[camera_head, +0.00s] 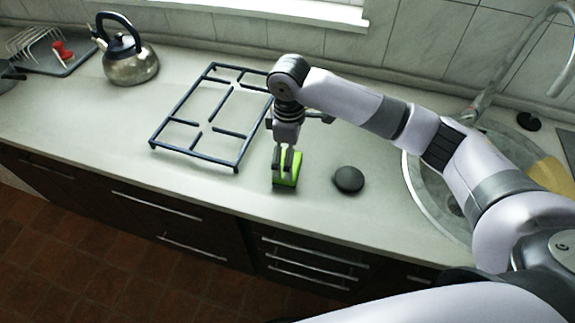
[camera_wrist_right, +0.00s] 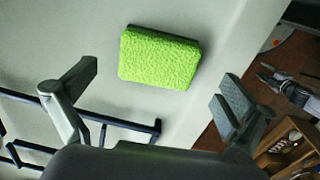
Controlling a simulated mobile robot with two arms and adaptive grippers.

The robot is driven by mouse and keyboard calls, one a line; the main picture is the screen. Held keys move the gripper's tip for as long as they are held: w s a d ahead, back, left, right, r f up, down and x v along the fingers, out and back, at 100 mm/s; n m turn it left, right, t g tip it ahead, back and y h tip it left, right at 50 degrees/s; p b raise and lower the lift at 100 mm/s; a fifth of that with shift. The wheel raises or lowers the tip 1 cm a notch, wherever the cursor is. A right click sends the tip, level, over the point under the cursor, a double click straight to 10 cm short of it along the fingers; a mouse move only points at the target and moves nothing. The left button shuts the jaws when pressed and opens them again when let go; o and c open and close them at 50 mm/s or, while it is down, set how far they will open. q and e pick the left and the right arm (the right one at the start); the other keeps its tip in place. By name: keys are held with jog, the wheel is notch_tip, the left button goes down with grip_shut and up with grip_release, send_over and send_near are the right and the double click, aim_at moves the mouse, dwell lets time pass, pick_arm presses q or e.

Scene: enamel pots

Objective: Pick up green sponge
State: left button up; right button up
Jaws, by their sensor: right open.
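The green sponge (camera_head: 292,180) lies on the countertop near its front edge, between the hob grate and a dark round object. In the right wrist view the sponge (camera_wrist_right: 159,58) shows its rough green face, with a dark layer along its far edge. My right gripper (camera_head: 287,165) is directly over the sponge in the head view, pointing down and covering part of it. In the right wrist view the two fingers (camera_wrist_right: 158,92) are spread wide and nothing is between them. My left gripper is not in view.
A dark blue hob grate (camera_head: 205,118) lies left of the sponge. A dark round object (camera_head: 348,180) sits close on its right, with a sink (camera_head: 428,190) further right. A kettle (camera_head: 130,62) and a dish rack (camera_head: 42,45) stand at the back left.

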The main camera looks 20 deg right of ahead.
jog(key=shift+f, duration=0.3)
notch_tip(320, 180, down, 4)
jog(key=shift+w+a+r+p, duration=0.1)
jog(key=shift+r+p, duration=0.05)
jog(key=shift+p, duration=0.5)
jog(key=shift+f, duration=0.5)
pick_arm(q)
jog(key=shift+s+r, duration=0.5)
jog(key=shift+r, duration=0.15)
pick_arm(e)
jog(key=shift+c, duration=0.6)
jog(key=c, duration=0.7)
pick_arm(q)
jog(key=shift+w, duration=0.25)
pick_arm(e)
jog(key=shift+c, duration=0.2)
jog(key=shift+r, duration=0.1)
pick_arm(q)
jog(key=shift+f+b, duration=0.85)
pick_arm(e)
notch_tip(320, 180, up, 20)
